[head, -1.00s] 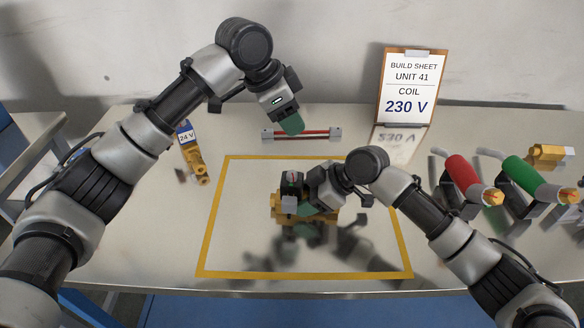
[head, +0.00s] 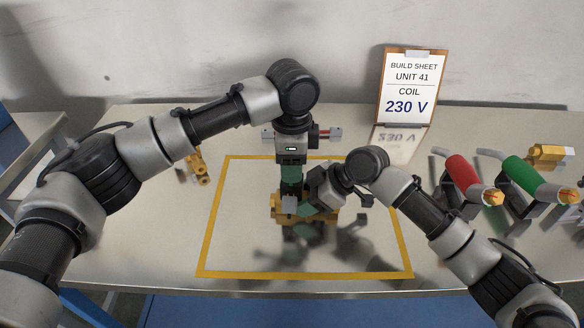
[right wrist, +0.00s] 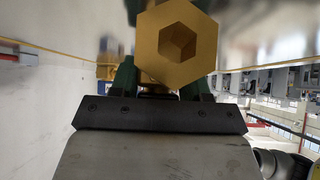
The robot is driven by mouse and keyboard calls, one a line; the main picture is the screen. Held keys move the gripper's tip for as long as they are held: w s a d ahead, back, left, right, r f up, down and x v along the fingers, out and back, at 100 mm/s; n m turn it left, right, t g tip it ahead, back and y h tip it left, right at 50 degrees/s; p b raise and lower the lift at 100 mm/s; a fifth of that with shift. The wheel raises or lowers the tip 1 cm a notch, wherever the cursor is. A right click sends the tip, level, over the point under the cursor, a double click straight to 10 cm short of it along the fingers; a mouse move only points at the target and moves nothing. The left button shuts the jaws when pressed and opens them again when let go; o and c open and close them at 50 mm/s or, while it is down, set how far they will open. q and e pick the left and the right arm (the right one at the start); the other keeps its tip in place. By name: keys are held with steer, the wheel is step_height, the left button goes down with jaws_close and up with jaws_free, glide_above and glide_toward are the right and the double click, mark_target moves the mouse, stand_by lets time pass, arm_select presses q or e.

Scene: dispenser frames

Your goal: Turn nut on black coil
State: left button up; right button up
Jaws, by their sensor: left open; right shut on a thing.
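A brass valve body (head: 276,215) lies inside the yellow outline on the table. The black coil on top of it is mostly hidden behind my left gripper (head: 291,187); a small grey block (head: 289,203) shows at its front. My left gripper points straight down over the coil, open, its green fingers at the coil's top. The nut is hidden there. My right gripper (head: 312,207) is shut on the brass valve body from the right. In the right wrist view, a brass hex end with a hexagonal socket (right wrist: 178,45) shows in front of the green fingers.
A red coil (head: 461,173) and a green coil (head: 522,171) sit on stands at right. A brass part (head: 199,171) lies at left behind my left arm. A red rod in grey end blocks (head: 336,133) lies behind the outline. The build sheet (head: 407,90) reads 230 V.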

arm_select(q)
steer(key=shift+f, duration=0.95)
arm_select(e)
steer(key=shift+r, duration=0.1)
arm_select(q)
jaws_close()
steer(key=shift+m, duration=2)
jaws_free()
steer(key=shift+r, duration=0.1)
